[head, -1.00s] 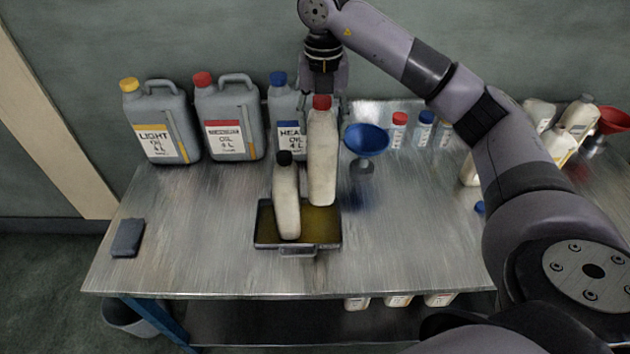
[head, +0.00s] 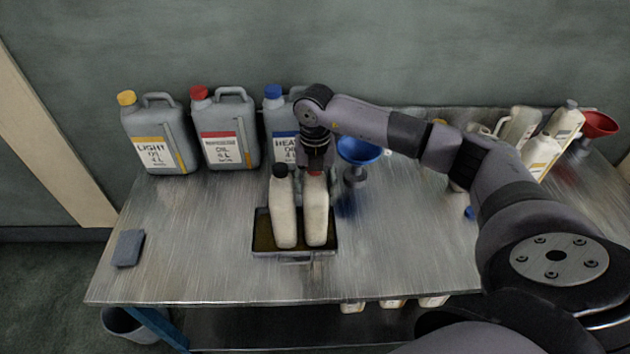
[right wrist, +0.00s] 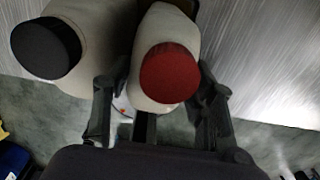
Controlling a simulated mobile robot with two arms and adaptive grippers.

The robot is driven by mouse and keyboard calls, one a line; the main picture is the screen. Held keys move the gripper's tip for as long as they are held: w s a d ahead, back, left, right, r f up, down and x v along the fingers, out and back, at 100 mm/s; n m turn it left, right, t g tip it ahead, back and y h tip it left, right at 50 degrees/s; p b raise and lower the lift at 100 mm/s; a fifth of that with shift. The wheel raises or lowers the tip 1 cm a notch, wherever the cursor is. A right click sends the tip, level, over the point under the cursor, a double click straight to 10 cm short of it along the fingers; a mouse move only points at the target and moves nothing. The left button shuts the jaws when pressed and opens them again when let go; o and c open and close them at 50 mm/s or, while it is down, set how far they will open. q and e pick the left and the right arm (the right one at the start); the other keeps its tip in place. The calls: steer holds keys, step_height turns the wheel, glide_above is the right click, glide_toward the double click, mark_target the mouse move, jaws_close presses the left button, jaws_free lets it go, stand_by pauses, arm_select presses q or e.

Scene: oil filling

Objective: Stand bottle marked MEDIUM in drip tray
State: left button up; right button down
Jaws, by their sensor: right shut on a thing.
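A cream bottle with a red cap (head: 316,212) stands upright in the right part of the drip tray (head: 262,253). I cannot tell whether its base touches the tray floor. Its label is turned away, so no word on it can be read. My right gripper (head: 317,166) is shut on this bottle near its top. In the right wrist view the fingers are on either side below the red cap (right wrist: 170,73). A second cream bottle with a black cap (head: 283,213) stands close on its left in the tray; it also shows in the right wrist view (right wrist: 85,40). My left gripper is not in view.
Large grey oil jugs (head: 230,130) stand along the back left. A blue funnel (head: 358,150) is right of the tray. Several bottles and a red funnel (head: 598,124) are at the far right. A dark block (head: 128,248) lies front left. The bench in front is clear.

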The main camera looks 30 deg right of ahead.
steer(key=shift+w, duration=0.1)
steer(key=c, duration=1)
jaws_free()
steer(key=shift+f, duration=0.15)
steer(key=shift+o, duration=0.2)
steer(key=shift+r, duration=0.25)
step_height(320, 180, up, 12)
steer(key=b, duration=0.4)
steer(key=shift+f, duration=0.1)
